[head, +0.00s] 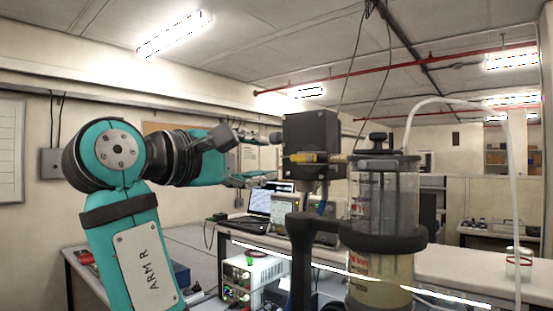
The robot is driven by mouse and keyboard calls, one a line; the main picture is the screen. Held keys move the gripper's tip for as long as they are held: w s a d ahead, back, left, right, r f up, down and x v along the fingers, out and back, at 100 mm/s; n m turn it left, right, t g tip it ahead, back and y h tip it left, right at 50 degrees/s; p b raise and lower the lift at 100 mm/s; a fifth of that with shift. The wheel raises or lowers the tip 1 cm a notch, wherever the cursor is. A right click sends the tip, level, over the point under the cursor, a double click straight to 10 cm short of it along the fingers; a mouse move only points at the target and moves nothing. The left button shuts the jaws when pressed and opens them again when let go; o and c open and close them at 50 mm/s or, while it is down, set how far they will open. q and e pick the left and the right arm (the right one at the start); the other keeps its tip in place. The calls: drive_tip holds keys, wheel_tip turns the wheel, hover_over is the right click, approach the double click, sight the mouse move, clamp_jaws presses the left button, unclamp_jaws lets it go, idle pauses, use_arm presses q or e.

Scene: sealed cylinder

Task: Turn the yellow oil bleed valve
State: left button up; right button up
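The yellow oil bleed valve (306,157) is a small yellow bar lying level across the front of a dark grey block, beside a clear cylinder (367,205). My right gripper (268,158) comes in from the left, with one dark finger above and one lower finger. The fingers are spread apart with nothing visible between them. Their tips point at the block and appear just left of the valve; whether they touch anything is unclear. My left gripper is not in view.
The dark block (311,132) and a dark clamp ring (383,236) stand close around the valve. A pale hose (452,101) arches at the right. Behind are a laptop (268,205), a bench instrument (250,275) and long benches.

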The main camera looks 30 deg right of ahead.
drive_tip(key=shift+v, duration=1.2)
